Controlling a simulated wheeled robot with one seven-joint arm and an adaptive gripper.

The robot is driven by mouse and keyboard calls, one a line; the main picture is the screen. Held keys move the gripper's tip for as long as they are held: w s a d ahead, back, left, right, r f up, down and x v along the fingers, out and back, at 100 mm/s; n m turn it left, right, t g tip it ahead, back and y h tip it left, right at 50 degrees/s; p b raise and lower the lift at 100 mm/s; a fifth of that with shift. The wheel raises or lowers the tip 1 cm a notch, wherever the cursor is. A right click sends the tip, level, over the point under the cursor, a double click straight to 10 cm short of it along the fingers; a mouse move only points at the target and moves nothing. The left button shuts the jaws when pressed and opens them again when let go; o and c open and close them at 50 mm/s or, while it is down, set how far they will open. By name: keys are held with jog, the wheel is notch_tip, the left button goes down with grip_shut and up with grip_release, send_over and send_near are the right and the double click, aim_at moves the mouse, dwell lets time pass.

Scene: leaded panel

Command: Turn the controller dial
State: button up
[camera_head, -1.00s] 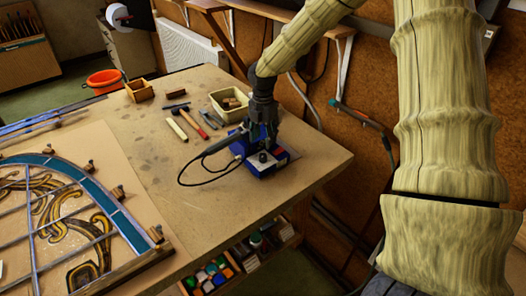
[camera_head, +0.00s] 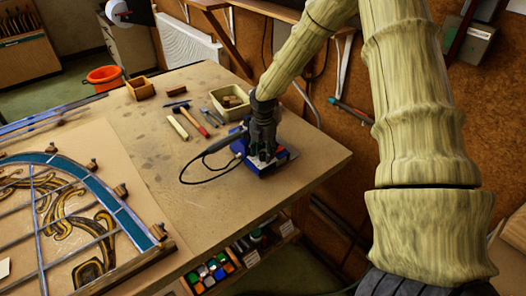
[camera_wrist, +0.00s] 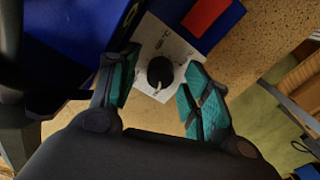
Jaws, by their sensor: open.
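The controller is a blue box (camera_head: 252,168) near the right corner of the workbench, with a black cable on its left. Its black round dial (camera_wrist: 160,72) sits on a white marked face (camera_wrist: 176,48) in the wrist view. My gripper (camera_wrist: 155,90) is open, with a teal-padded finger on either side of the dial and visible gaps between. In the head view my gripper (camera_head: 263,152) points down over the controller and hides the dial. I cannot tell how far the fingertips are above the face.
The leaded panel (camera_head: 90,215) lies on the bench at left. A hammer (camera_head: 193,122), a pale wooden block (camera_head: 177,127) and a cream tray (camera_head: 232,110) lie behind the controller. The bench's front right is clear. A corkboard wall stands close on the right.

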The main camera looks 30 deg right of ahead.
jog(key=c, duration=1.1)
jog(key=shift+o, duration=0.2)
